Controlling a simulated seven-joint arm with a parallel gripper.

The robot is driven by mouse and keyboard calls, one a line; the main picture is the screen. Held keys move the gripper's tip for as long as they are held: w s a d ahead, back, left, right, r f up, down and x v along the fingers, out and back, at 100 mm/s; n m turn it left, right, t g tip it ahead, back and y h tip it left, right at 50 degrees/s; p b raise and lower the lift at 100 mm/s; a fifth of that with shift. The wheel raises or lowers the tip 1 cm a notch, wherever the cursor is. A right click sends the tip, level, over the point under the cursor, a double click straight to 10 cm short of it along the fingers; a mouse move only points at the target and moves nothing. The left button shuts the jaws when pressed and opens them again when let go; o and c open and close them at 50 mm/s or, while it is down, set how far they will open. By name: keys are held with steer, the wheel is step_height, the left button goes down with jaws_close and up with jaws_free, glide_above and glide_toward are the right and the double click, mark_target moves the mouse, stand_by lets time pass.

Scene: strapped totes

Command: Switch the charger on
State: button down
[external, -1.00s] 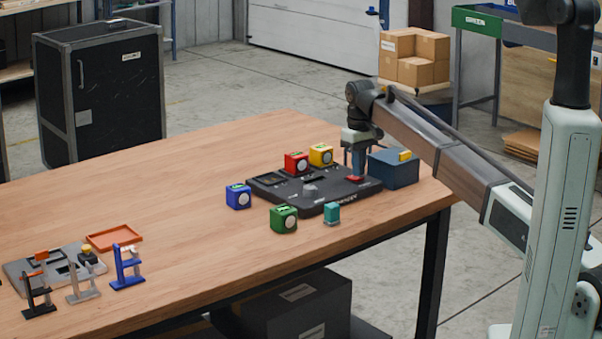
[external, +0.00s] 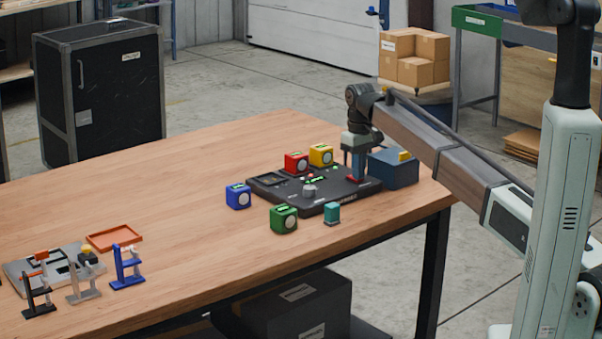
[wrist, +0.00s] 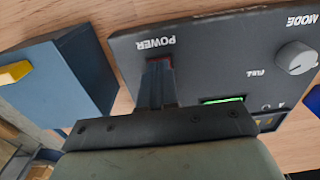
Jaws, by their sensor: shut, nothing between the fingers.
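The charger (external: 270,190) is a flat black unit on the wooden table; it also fills much of the wrist view (wrist: 215,60). Its red power switch (external: 352,180) is at its right end and mostly hidden by my fingers; a red edge (wrist: 172,62) shows beside the "POWER" label in the wrist view. A green display (external: 318,179) is lit on the charger, and a green strip (wrist: 222,99) glows in the wrist view. My gripper (external: 358,178) is shut and empty, pointing down with its tips at the switch. It also shows in the wrist view (wrist: 158,62).
A grey knob (wrist: 296,57) marked "MODE" is on the charger. Red (external: 296,163), yellow (external: 321,155), blue (external: 238,196) and green (external: 284,218) blocks surround it. A teal block (external: 332,213) stands in front. A blue box (external: 392,171) is close right of my gripper.

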steer(key=shift+r, duration=3.45)
